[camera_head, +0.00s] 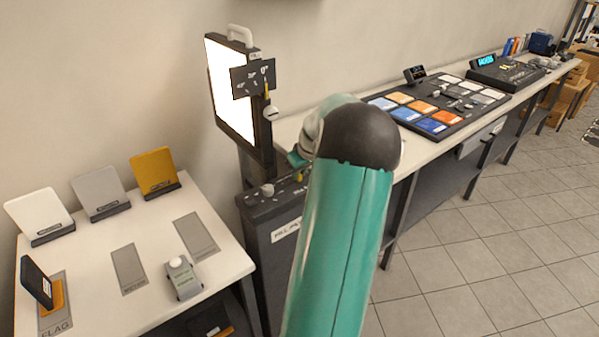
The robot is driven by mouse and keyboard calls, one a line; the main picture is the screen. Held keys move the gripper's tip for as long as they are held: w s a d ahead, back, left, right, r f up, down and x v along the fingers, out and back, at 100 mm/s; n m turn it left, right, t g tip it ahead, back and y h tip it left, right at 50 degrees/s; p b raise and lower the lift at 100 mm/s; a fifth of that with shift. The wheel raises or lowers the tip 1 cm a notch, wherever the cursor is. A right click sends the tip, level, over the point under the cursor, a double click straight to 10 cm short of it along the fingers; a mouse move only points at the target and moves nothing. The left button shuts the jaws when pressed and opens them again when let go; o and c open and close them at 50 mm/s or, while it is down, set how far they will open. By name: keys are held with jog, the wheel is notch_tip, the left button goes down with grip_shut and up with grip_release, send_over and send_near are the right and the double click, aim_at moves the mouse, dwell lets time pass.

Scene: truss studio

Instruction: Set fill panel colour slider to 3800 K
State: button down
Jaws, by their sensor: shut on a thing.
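The fill panel (233,95) is a bright white lit rectangle in a dark frame, upright behind its dark control box. The control box (285,240) has a label beginning "FILL" and a grey round knob (267,190) on top. The right part of its top is hidden behind my arm. My gripper (298,160) shows only as a small teal piece left of my arm, low over the box top. It is shut on what appears to be the colour slider, by a small yellow part (300,177). The fingertips, the slider's scale and its setting are hidden.
A white table (150,267) at left holds white, grey and yellow cards, a dark flag piece (38,283) and a small grey device (183,278). A long bench at right carries a console with coloured pads (433,121). The tiled floor at right is clear.

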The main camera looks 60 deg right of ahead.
jog(key=shift+w+a, duration=0.3)
jog(key=shift+a, duration=0.3)
jog(key=shift+w+a, duration=0.25)
jog(key=shift+a, duration=0.3)
jog(key=c, duration=1.4)
grip_release()
jog(key=shift+r, duration=0.1)
jog(key=v, duration=1.3)
jog(key=shift+r, duration=0.35)
jog(key=shift+s+a, duration=0.1)
